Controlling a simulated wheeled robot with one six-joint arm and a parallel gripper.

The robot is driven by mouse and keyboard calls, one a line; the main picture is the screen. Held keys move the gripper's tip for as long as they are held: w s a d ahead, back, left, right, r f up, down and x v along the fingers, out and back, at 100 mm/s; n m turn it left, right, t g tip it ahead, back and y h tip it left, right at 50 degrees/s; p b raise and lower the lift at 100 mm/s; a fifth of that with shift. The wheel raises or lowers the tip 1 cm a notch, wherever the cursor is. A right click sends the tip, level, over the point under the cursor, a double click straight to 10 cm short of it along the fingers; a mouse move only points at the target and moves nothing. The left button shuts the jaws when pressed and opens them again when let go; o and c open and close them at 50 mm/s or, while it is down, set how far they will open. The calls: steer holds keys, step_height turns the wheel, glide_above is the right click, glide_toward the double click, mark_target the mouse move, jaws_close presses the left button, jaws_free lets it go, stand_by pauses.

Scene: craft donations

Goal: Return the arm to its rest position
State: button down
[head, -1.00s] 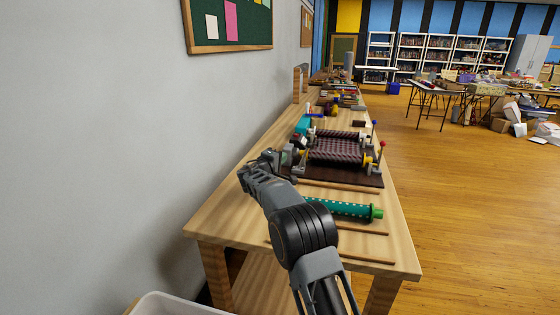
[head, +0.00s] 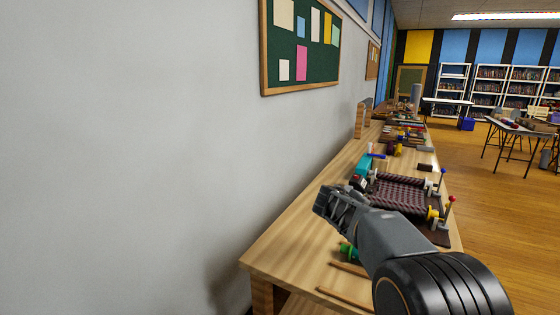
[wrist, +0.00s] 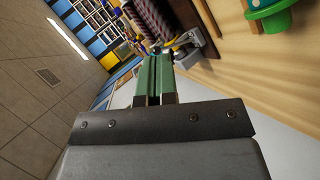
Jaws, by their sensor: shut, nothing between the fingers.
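My gripper (head: 332,204) is at the end of my raised arm, over the left part of the wooden workbench (head: 290,246). Its end lies left of the loom-like frame with dark woven cloth (head: 402,196). In the wrist view the two green fingers (wrist: 153,82) are together with nothing between them. The wrist view is tilted, with the ceiling at left. A green knobbed piece (head: 348,252) lies on the bench below my arm, which hides much of it. It also shows at the wrist view's top right (wrist: 270,20).
A grey wall (head: 130,150) with a green pinboard (head: 300,60) stands to the left. Several small items line the bench farther back. Open wooden floor (head: 490,215) lies to the right, with a folding table (head: 520,133) and shelves (head: 490,90) beyond.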

steer(key=s+a+m+g+y+p, duration=0.1)
steer(key=s+a+y+p, duration=0.2)
steer(key=s, duration=0.6)
steer(key=s+a+r+m+g+y+p, duration=0.1)
steer(key=s+a+y+p, duration=0.2)
steer(key=s, duration=0.7)
steer(key=s+a+r+m+g+y+p, duration=0.1)
steer(key=s+a+m+y+p, duration=0.1)
steer(key=s, duration=0.7)
steer(key=shift+s+a+y+p, duration=0.3)
steer(key=shift+a+y+p, duration=0.15)
steer(key=shift+y+p, duration=0.3)
steer(key=shift+r, duration=0.1)
